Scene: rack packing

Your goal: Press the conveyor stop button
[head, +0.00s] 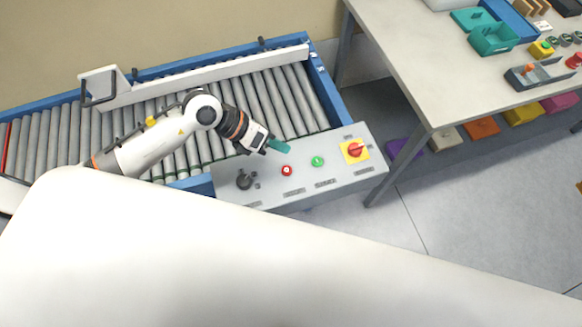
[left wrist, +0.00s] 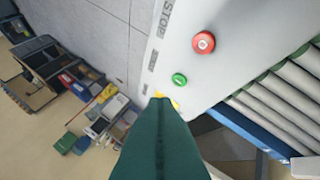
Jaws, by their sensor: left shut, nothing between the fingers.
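The red stop button (head: 287,170) sits on the light grey control panel (head: 330,176) at the end of the conveyor. In the left wrist view the red button (left wrist: 204,42) is fully visible, with a STOP label (left wrist: 168,16) beside it on the panel. My left gripper (head: 280,146) has teal fingers, shut and empty. In the head view its tip appears just behind the red button; contact is not visible. In the left wrist view my left gripper (left wrist: 165,105) covers part of the yellow switch plate (left wrist: 172,99), and its tip appears apart from the red button. My right gripper is not in view.
A green button (head: 318,161), a red rotary switch on a yellow plate (head: 354,150) and a black knob (head: 244,180) share the panel. The roller conveyor (head: 290,95) lies behind. A table (head: 425,75) with bins stands at right. A large white surface fills the foreground.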

